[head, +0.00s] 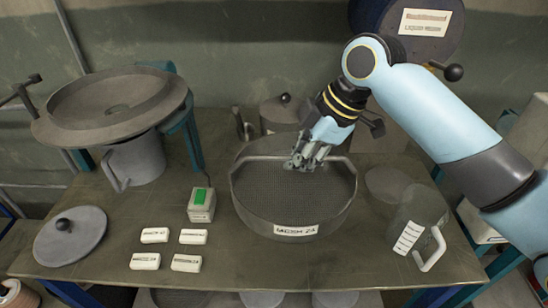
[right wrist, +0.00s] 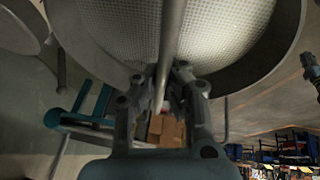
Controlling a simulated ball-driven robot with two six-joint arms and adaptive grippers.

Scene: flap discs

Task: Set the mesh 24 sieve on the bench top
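The mesh 24 sieve (head: 296,231) is a round grey pan with a mesh floor, a bar handle across its top and a white label on its front. It appears level over the middle of the bench top (head: 330,272); I cannot tell whether its underside touches the bench. My right gripper (head: 308,163) is at the handle's middle. In the right wrist view, the fingers of this gripper (right wrist: 164,92) close around the handle bar, with the sieve's mesh (right wrist: 215,32) beyond. My left gripper is not in view.
A small box with a green top (head: 201,205) and several white label blocks (head: 187,263) lie left of the sieve. A lid (head: 70,235) lies far left. A clear jug (head: 418,228) stands close right. A lidded pot (head: 283,113) stands behind. A large pan (head: 112,105) is back left.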

